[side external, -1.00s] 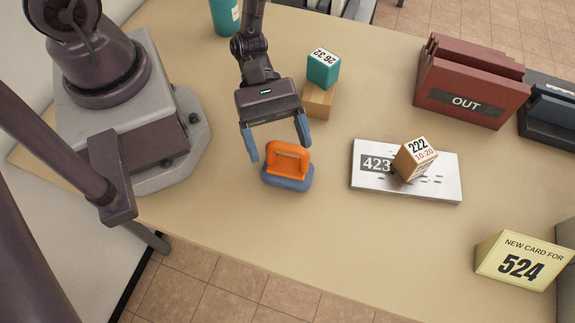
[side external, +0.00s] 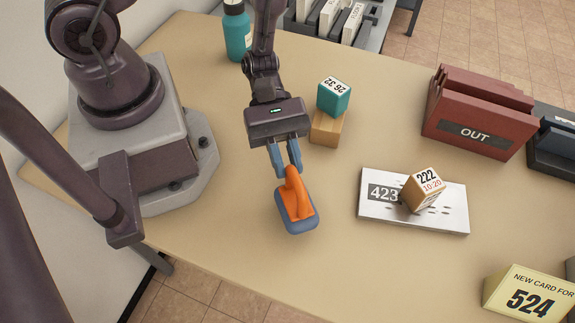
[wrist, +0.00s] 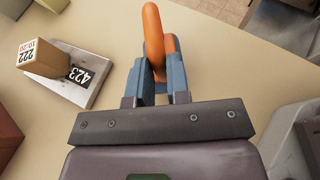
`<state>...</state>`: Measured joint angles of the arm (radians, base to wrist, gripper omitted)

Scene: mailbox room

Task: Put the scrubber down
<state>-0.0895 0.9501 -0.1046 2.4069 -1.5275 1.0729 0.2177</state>
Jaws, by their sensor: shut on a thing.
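The scrubber (side external: 297,207) has an orange handle and a blue-grey base. My gripper (side external: 287,170) is shut on the top end of its orange handle. The scrubber hangs below the fingers, over the bare part of the table in the side view; whether its base touches the table I cannot tell. In the wrist view the orange handle (wrist: 153,30) sticks out beyond the two blue fingers (wrist: 158,75), and the base is mostly hidden.
A white card marked 423 (side external: 376,207) bears a tilted wooden block marked 222 (side external: 424,190). A teal cube (side external: 333,98) sits on a wooden block (side external: 326,128) beside my gripper. A red OUT tray (side external: 478,115) and a yellow 524 sign (side external: 530,297) stand right. The table's front is clear.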

